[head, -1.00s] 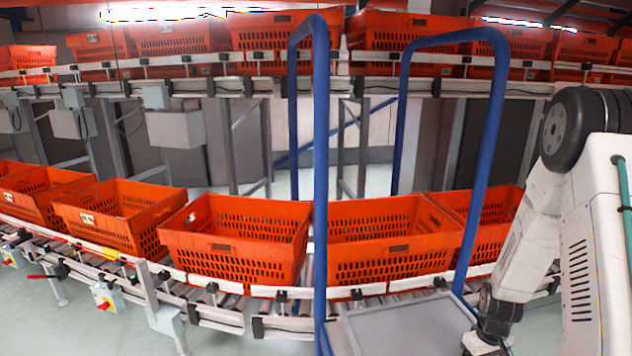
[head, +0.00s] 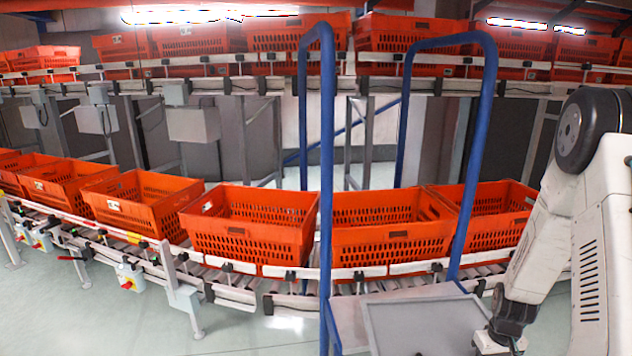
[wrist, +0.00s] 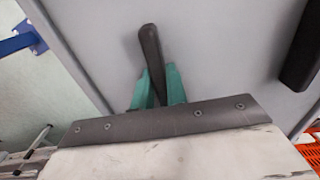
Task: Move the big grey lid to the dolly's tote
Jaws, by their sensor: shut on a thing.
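The big grey lid (wrist: 215,45) fills most of the wrist view as a flat grey sheet. A dark handle (wrist: 150,45) stands out from it. My gripper (wrist: 158,85) has teal fingers on both sides of this handle and is shut on it. In the head view a grey panel with a pale rim (head: 420,325), apparently the lid, lies beside my wrist at the bottom, between blue uprights. The fingers are hidden there. Which tote is the dolly's cannot be told.
A blue tubular frame (head: 327,150) stands close in front of me. Behind it, orange totes (head: 250,225) line a roller conveyor, with more totes (head: 405,35) on an upper line. A second dark bar (wrist: 300,50) shows on the grey sheet. Floor is open at lower left.

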